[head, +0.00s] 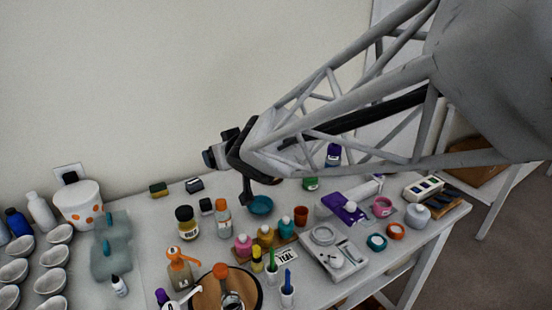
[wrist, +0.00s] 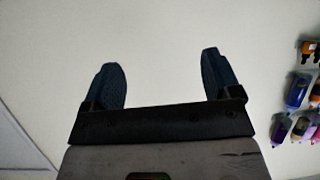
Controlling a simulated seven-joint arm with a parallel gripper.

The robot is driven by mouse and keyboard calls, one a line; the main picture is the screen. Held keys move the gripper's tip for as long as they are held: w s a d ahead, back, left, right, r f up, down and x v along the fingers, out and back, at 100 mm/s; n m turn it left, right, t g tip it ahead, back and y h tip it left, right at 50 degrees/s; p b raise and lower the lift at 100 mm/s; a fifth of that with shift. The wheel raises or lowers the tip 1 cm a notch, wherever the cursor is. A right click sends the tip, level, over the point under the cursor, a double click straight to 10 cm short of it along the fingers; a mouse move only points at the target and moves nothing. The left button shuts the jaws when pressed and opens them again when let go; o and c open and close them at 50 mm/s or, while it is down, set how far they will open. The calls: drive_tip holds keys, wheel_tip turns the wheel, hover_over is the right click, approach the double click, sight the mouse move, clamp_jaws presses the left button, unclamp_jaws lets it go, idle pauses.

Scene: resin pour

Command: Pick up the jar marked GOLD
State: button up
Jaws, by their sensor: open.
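My gripper (wrist: 160,65) is open and empty in the wrist view, its two dark fingers spread over a plain pale surface. In the head view my gripper hangs above the back middle of the table, near a teal bowl. Three small jars stand in a row in front of it: a pink jar (head: 243,246), a gold-yellow jar (head: 265,237) and a teal jar (head: 285,230). A card (head: 287,256) in front of them seems to read TEAL. I cannot read GOLD on any jar.
The teal bowl (head: 261,206) is behind the three jars. An orange-capped bottle (head: 223,218) stands left of them. A round wooden board (head: 253,291) is in front. White cups crowd the left.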

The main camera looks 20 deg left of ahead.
drive_tip(key=s+a+f+n+g+y, duration=0.15)
drive_tip(key=s+a, duration=0.25)
drive_tip(key=a, duration=0.4)
approach(188, 214)
drive_tip(key=shift+n+g+y, duration=0.25)
drive_tip(key=shift+g+y, duration=0.1)
drive_tip(key=x, duration=0.3)
drive_tip(key=w+x, duration=0.1)
drive_tip(key=shift+d+f, duration=0.1)
drive_tip(key=shift+f, duration=0.1)
drive_tip(key=shift+w, duration=0.1)
drive_tip(key=shift+x, duration=1.25)
drive_tip(key=shift+s+x, duration=0.25)
drive_tip(key=shift+x, duration=2.45)
